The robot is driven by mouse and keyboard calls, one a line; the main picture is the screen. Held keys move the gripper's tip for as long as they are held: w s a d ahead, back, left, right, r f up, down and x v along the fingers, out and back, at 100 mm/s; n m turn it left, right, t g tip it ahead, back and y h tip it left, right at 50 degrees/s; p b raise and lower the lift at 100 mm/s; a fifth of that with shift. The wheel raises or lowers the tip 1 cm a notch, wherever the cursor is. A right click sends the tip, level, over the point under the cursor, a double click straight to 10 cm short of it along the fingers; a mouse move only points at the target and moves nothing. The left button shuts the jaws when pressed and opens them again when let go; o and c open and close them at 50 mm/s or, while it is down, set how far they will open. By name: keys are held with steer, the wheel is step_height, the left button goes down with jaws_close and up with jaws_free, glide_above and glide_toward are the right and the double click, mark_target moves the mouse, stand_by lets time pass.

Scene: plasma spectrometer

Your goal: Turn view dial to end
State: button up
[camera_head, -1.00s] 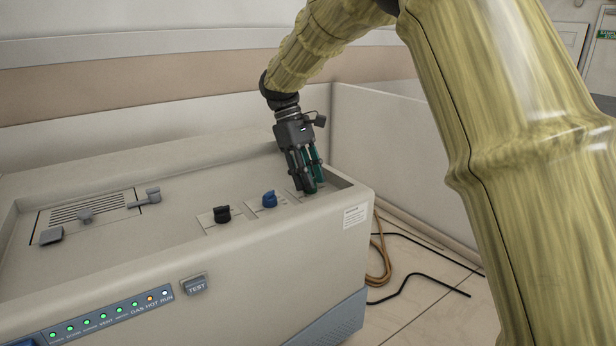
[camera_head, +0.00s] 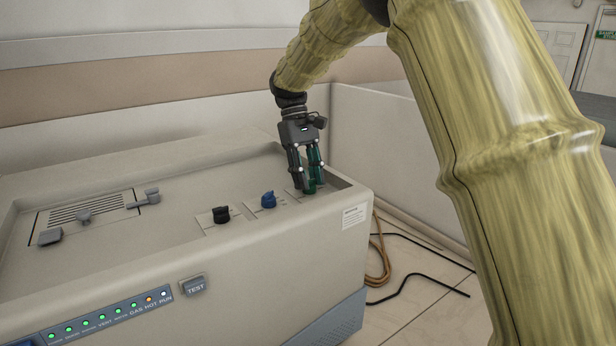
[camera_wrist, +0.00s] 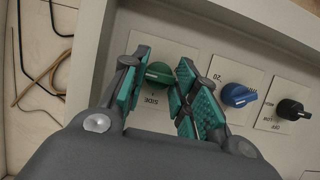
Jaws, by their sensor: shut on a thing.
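In the head view my gripper (camera_head: 307,187) points down onto the rightmost plate in the recessed top of the beige instrument (camera_head: 120,262). The fingers largely hide the dial there. The dial's pointer position is hard to read.
A blue dial (camera_head: 268,200) and a black dial (camera_head: 221,214) stand in a row left of my gripper. The instrument's raised right rim is close beside the fingers. A vented lid with grey latches (camera_head: 85,215) lies further left. Cables (camera_head: 420,282) lie on the floor.

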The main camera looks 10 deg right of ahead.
steer(key=shift+f, duration=0.1)
steer(key=o, duration=1)
steer(key=v, duration=1.2)
